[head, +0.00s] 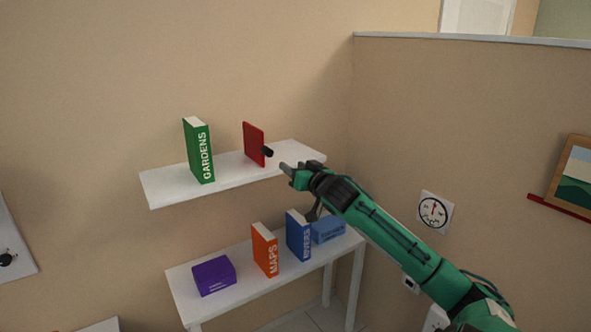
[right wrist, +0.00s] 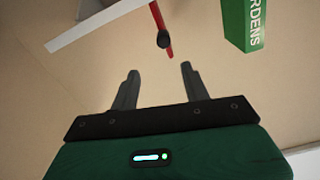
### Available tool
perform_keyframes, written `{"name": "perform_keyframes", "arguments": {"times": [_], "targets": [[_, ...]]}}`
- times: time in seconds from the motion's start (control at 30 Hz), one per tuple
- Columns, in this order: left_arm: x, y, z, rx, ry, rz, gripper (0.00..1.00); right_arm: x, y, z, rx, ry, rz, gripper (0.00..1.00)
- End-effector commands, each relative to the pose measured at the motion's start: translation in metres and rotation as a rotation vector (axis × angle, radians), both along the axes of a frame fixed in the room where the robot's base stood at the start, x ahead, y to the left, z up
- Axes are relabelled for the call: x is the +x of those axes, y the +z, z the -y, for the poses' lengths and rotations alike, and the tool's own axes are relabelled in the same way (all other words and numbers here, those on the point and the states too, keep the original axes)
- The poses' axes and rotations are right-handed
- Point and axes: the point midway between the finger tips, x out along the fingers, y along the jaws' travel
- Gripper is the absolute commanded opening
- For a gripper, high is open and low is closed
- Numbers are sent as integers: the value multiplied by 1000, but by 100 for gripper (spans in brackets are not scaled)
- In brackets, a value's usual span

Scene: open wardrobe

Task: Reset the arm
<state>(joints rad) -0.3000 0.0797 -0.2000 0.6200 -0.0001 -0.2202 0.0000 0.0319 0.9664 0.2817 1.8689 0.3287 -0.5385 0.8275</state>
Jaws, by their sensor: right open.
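My right gripper (head: 287,170) is at the right end of the upper white shelf (head: 168,190), just right of a red panel with a black knob. In the right wrist view its two fingers (right wrist: 158,85) are apart with nothing between them. The red panel (head: 252,143) stands upright on the shelf, and its black knob (head: 267,151) points toward the gripper. The knob also shows beyond the fingertips in the right wrist view (right wrist: 163,39), apart from them. My left gripper is in neither view.
A green GARDENS book (head: 198,152) stands on the upper shelf. The lower white table (head: 232,293) holds a purple box (head: 214,276), an orange MAPS book (head: 265,250), a blue RIVERS book (head: 298,235) and a blue box (head: 328,229). A wall (head: 400,130) bounds the right side.

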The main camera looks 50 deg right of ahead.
Motion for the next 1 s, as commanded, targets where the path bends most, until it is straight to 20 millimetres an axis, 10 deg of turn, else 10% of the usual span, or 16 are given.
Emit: {"name": "perform_keyframes", "arguments": {"times": [0.47,0.67,1.0], "targets": [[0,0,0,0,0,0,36,2,-19,5,5,-11,-23,47],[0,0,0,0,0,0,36,5,-133,29,14,-63,-172,47],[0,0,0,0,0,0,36,-46,-390,23,-5,-98,-527,47]]}}
